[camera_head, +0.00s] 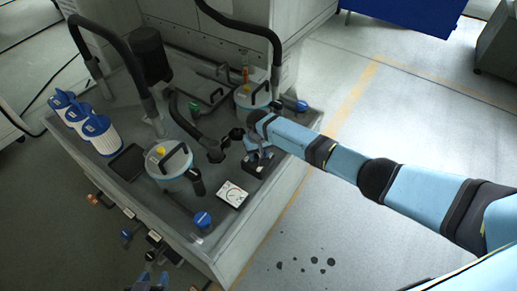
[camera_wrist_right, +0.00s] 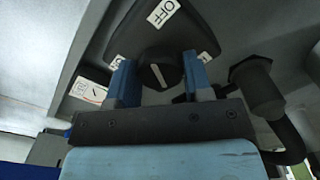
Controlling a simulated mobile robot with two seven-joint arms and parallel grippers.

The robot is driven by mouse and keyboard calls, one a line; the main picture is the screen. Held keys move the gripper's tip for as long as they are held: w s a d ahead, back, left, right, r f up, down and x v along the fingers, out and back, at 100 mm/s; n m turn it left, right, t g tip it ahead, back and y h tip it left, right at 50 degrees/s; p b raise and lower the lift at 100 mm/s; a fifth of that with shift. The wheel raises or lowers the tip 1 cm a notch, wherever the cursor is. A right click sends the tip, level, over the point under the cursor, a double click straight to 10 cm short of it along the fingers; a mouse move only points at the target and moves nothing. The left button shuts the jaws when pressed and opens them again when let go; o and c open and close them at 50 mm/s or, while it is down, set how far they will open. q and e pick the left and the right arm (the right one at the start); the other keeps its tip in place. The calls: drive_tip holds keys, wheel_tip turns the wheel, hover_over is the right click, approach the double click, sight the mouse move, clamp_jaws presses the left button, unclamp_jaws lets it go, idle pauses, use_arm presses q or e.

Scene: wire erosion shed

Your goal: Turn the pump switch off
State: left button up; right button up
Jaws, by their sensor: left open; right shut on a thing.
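The pump switch is a black rotary knob (camera_wrist_right: 160,68) with a white line, on a dark plate with an OFF label (camera_wrist_right: 163,14) at the top of the right wrist view. Other labels at the plate's sides are partly hidden by the fingers. The white line runs nearly upright in that view, its upper end tilted slightly left. My right gripper (camera_wrist_right: 160,80) is shut on the knob, with a blue finger on each side. In the head view my right gripper (camera_head: 258,153) is over the dark switch box (camera_head: 257,169). My left gripper (camera_head: 150,282) is open and empty at the bottom left.
A grey tray bench (camera_head: 225,232) carries lidded canisters (camera_head: 170,163), a white gauge (camera_head: 232,195), a blue knob (camera_head: 202,220) and several filter cartridges (camera_head: 101,134). Black hoses rise around it. A cable fitting (camera_wrist_right: 258,85) sits right of the knob.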

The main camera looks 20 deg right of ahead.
sight(258, 154)
drive_tip(key=shift+m, duration=0.3)
drive_tip(key=o, duration=0.9)
wheel_tip(258, 154, up, 14)
drive_tip(key=shift+f+p, duration=0.1)
drive_tip(key=shift+p, duration=0.8)
